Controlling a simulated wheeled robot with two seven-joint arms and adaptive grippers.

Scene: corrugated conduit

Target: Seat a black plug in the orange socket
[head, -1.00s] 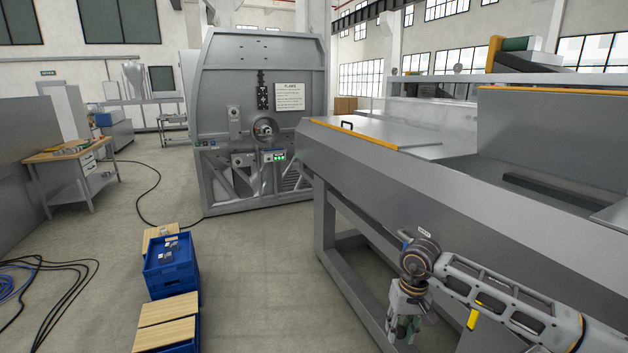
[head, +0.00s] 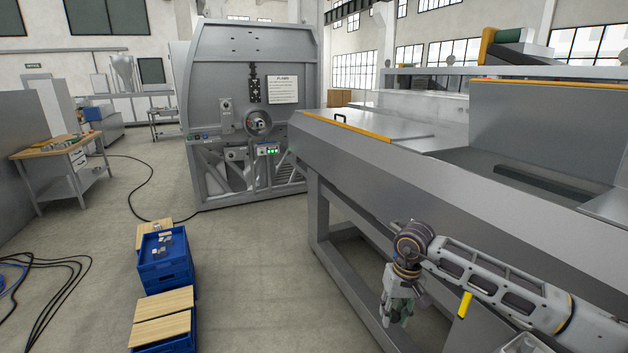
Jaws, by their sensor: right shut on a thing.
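My right gripper (head: 397,312) hangs fingers-down at the lower right, in front of the long grey machine's frame. It is shut on a small dark, greenish thing (head: 407,311), mostly hidden by the fingers; I cannot tell whether it is a black plug. No orange socket can be made out in the head view. My left gripper is not in view.
A grey panel machine (head: 232,85) with a round opening (head: 258,122) stands ahead. A long grey machine (head: 400,175) fills the right. Blue crates (head: 163,275) with wooden lids stand at lower left. A workbench (head: 52,150) and floor cables (head: 50,300) lie left. Middle floor is clear.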

